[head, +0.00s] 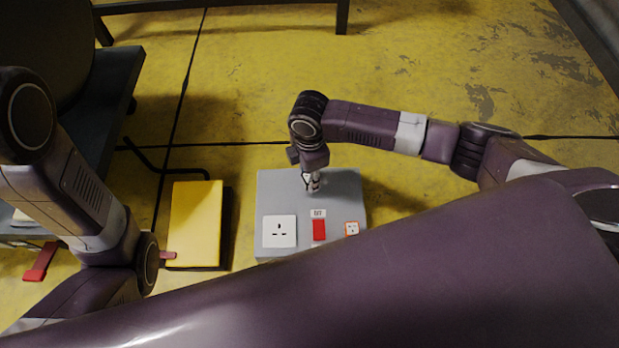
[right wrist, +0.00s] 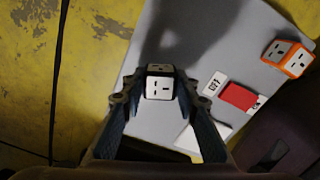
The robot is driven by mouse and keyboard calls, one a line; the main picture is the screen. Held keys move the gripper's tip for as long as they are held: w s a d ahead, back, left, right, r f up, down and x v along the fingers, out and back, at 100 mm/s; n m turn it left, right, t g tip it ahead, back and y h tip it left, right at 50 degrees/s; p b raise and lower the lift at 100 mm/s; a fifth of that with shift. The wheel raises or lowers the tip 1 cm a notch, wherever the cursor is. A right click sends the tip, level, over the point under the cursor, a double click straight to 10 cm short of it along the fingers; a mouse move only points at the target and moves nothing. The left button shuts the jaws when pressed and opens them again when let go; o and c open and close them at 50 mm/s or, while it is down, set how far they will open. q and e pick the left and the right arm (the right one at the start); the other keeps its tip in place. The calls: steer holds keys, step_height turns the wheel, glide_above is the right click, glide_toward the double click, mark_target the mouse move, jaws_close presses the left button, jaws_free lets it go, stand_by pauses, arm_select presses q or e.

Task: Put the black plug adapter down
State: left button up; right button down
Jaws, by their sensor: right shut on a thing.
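My right gripper (head: 312,183) is over the back part of a grey board (head: 345,186). In the right wrist view, its fingers (right wrist: 160,92) are shut on a small plug adapter (right wrist: 160,86) with a white socket face and black sides. I cannot tell whether the adapter touches the board. The board also shows in the right wrist view (right wrist: 190,32). My left arm comes in at the left of the head view, but its gripper does not show.
The board bears a white socket (head: 279,231), a red switch (head: 319,229), a small label (head: 318,213) and an orange-edged adapter (head: 351,228). A yellow slab (head: 195,222) lies left of it. The board's back right is bare.

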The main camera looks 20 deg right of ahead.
steer(key=shift+f, duration=0.55)
steer(key=c, duration=1.5)
jaws_free()
steer(key=shift+r, duration=0.1)
